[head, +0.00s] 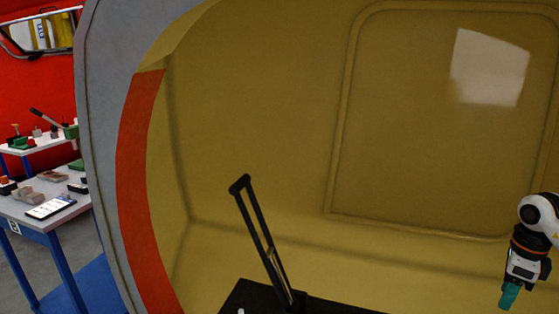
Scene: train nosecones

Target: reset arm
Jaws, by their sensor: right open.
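My right gripper (509,296) is at the lower right of the head view, at the end of a white and black arm that comes in from the right edge. Its teal fingertips point down, and it is open. I see nothing between its fingers. It hangs in front of the yellow nosecone interior (270,120), apart from the wall as far as I can tell. My left gripper is not in view.
The nosecone's grey rim (98,130) and orange edge band (135,190) stand at left. A black frame (262,240) rises at bottom centre. Worktables (25,215) with several small items stand outside at far left. A pale patch (490,68) shows on the wall.

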